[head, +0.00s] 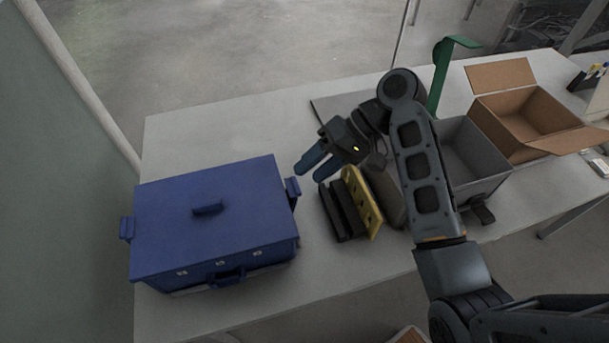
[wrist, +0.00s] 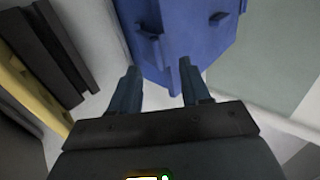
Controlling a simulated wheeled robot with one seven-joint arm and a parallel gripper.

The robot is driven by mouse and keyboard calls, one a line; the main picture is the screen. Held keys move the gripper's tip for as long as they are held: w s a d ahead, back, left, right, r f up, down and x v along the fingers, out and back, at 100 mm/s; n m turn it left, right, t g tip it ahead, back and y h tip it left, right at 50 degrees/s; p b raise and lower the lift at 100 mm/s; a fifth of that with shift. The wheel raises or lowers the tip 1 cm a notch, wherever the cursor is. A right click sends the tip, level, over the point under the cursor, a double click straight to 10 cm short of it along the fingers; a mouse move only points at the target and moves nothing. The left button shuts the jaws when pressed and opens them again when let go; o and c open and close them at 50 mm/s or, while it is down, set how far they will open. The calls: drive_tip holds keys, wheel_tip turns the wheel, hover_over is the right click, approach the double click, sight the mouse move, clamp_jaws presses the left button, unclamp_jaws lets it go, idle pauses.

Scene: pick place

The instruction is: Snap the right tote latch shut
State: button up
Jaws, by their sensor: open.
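The blue tote (head: 170,225) with its lid on stands at the left of the table. Its right latch (head: 293,188) is a small blue piece jutting from the right side; I cannot tell its exact angle. A left latch (head: 127,228) juts from the opposite side. My gripper (head: 307,172) is open and empty, just beyond and above the right latch, with its fingers pointing toward the tote. In the wrist view the tote (wrist: 190,35) fills the top, and my gripper (wrist: 160,78) has blue protruding parts ahead of its spread fingertips. No contact is clear.
Black pieces (head: 342,212) and a yellow part (head: 361,203) stand close right of the tote. A grey bin (head: 470,150), an open cardboard box (head: 530,115) and a green upright piece (head: 440,75) are farther right. Clear table lies behind the tote.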

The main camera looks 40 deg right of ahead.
sight(296, 184)
drive_tip(key=shift+x, duration=2.3)
clamp_jaws()
